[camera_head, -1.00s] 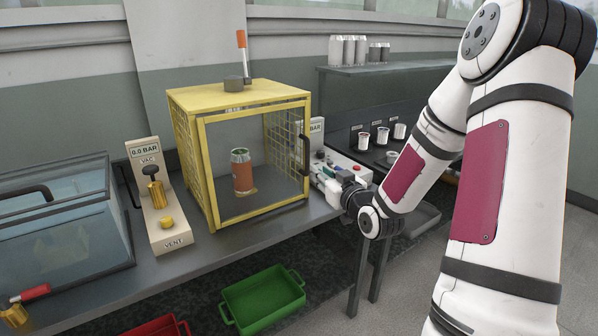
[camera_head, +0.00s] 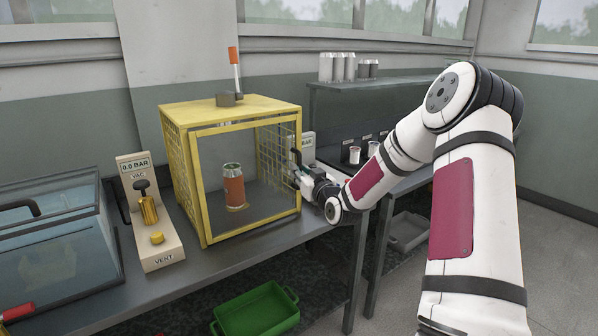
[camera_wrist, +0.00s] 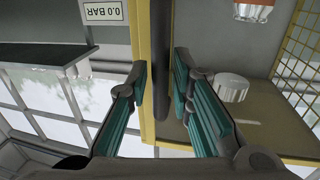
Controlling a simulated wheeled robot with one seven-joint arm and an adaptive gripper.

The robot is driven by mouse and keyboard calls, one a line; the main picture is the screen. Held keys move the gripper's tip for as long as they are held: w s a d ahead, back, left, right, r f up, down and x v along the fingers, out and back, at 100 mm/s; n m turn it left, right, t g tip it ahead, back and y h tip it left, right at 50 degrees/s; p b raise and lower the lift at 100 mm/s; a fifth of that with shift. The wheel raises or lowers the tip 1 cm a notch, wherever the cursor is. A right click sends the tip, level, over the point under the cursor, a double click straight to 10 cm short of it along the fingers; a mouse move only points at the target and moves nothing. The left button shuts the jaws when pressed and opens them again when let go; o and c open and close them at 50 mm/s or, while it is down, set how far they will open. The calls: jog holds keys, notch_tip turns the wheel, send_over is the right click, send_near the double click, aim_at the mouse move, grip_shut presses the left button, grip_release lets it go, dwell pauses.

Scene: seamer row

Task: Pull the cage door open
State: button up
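The yellow cage (camera_head: 232,107) stands on the bench, its framed clear door (camera_head: 245,180) shut across the front. The dark door handle (camera_head: 296,158) is upright on the door's right edge. My gripper (camera_head: 301,180) is at the handle, partly hidden by its own wrist. In the wrist view my gripper (camera_wrist: 163,85) is open, its teal-padded fingers on either side of the dark handle (camera_wrist: 161,50), with gaps showing beside the bar.
A gauge panel (camera_head: 150,215) with a vent valve and a clear-lidded chamber (camera_head: 55,245) stand left of the cage. A lever with an orange grip (camera_head: 234,62) is on the cage top. A green crate (camera_head: 255,312) is below the bench. Floor at right is clear.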

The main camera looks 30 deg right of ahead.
jog(key=shift+w+d, duration=0.1)
jog(key=shift+w, duration=0.55)
grip_shut()
